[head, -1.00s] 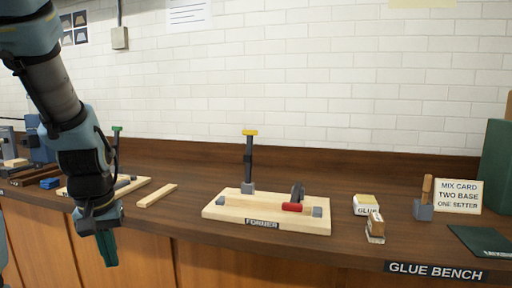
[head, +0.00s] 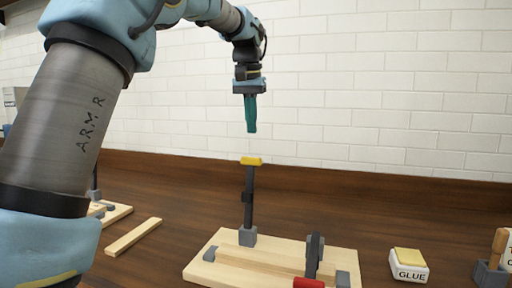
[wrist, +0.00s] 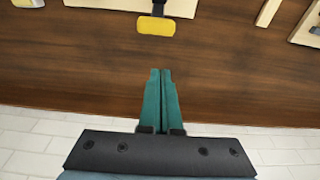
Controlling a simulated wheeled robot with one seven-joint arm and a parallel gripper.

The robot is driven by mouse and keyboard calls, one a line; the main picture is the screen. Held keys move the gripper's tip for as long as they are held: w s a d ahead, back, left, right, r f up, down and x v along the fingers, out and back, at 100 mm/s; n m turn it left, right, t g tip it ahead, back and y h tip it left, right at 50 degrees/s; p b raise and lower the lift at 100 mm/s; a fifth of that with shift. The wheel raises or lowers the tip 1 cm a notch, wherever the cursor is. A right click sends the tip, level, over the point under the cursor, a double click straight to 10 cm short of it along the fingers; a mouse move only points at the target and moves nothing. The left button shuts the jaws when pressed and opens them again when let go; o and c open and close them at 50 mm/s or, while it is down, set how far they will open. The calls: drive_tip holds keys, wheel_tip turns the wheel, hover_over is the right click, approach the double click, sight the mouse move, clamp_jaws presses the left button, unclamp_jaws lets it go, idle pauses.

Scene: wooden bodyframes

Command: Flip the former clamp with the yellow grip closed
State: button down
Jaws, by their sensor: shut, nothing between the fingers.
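The former clamp has a yellow grip (head: 251,160) on top of a dark upright lever (head: 248,195). The lever stands up from a grey block on the pale wooden former board (head: 215,268). The yellow grip also shows in the wrist view (wrist: 155,26), beyond my fingertips. A second clamp with a red grip (head: 308,283) lies low at the board's front right. My gripper (head: 251,130) has teal fingers pointing down, above the yellow grip and apart from it. In the wrist view the fingers (wrist: 161,72) are together with nothing between them.
A glue pot (head: 408,265) stands right of the board, with a grey block with a wooden handle (head: 490,270) farther right. A loose wood strip (head: 134,237) and another board (head: 118,212) lie to the left. The tiled wall (head: 400,100) rises behind the bench.

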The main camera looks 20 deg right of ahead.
drive_tip(key=shift+d+r, duration=0.55)
drive_tip(key=shift+d, duration=0.15)
drive_tip(key=shift+f, duration=0.1)
wheel_tip(320, 180, down, 9)
drive_tip(key=s+a+p, duration=0.1)
drive_tip(key=p, duration=0.1)
drive_tip(key=shift+s+a+p, duration=0.3)
drive_tip(key=shift+p, duration=0.1)
drive_tip(key=shift+a+f, duration=0.1)
